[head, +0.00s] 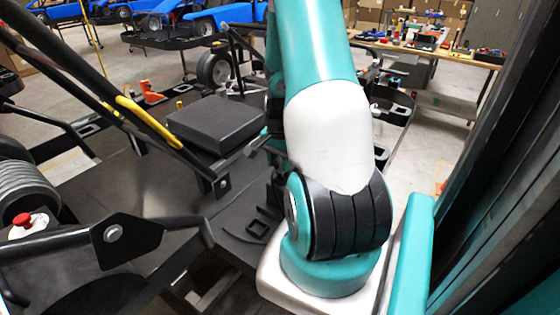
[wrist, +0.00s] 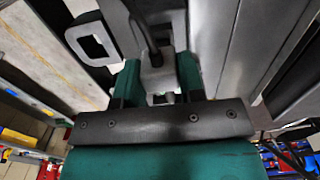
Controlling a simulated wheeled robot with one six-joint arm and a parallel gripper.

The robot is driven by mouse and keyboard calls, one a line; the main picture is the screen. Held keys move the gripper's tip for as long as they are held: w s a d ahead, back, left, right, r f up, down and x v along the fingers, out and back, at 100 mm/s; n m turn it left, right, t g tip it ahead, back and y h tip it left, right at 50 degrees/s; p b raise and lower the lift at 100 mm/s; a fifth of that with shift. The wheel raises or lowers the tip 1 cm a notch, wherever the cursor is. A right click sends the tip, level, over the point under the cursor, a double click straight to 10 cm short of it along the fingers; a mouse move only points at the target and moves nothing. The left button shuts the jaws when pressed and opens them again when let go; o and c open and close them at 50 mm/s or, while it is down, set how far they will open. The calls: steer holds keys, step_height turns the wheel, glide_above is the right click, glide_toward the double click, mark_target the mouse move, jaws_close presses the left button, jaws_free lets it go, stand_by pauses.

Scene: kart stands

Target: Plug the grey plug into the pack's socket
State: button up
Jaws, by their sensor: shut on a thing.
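In the wrist view my gripper (wrist: 157,66) has its two teal fingers shut on the grey plug (wrist: 156,78). A dark cable runs from the plug toward the top of the picture. In the head view my arm hides the gripper and the plug. A black, flat-topped box (head: 212,122), which looks like the pack, sits on the kart's floor left of my arm. I cannot make out the socket in either view, nor tell whether the plug touches anything.
Black kart tubes and a yellow-marked bar (head: 148,121) cross the left side. A black bracket (head: 125,240) stands at front left. In the wrist view a grey square loop (wrist: 91,36) lies close left of the fingers, and grey metal bars (wrist: 242,45) run on the right.

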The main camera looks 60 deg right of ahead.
mark_target(280, 160)
steer(key=shift+f+b, duration=1.05)
steer(key=shift+f, duration=0.4)
steer(key=o, duration=1)
steer(key=shift+r, duration=0.2)
step_height(280, 160, up, 17)
steer(key=shift+r+b, duration=0.1)
steer(key=shift+b, duration=0.95)
